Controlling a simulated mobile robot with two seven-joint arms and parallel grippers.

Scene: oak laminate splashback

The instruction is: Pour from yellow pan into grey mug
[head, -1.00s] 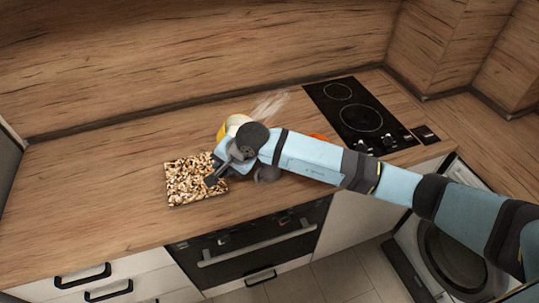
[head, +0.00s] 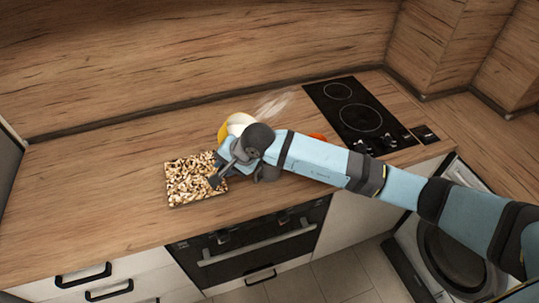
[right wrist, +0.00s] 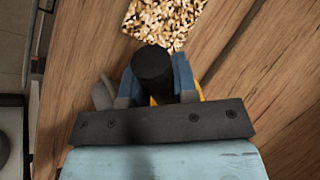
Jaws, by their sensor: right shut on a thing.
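The yellow pan (head: 223,131) shows in the head view as a yellow edge behind my right wrist; most of it is hidden. My right gripper (head: 217,170) is shut on its dark handle. The right wrist view shows the handle end (right wrist: 153,66) between the fingers, with a bit of yellow pan (right wrist: 201,92) beside them. The grey mug (head: 268,173) stands on the counter, partly hidden under my right arm. It also shows left of the fingers in the right wrist view (right wrist: 103,94). I cannot tell the pan's tilt. My left gripper is out of view.
A flat square thing with a brown and cream pebbly pattern (head: 190,188) lies by the gripper. A white rounded shape (head: 239,120) shows beside the pan's yellow edge. An orange-red thing (head: 318,137) peeks out behind my arm. A black hob (head: 357,113) is at right; the left counter is clear.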

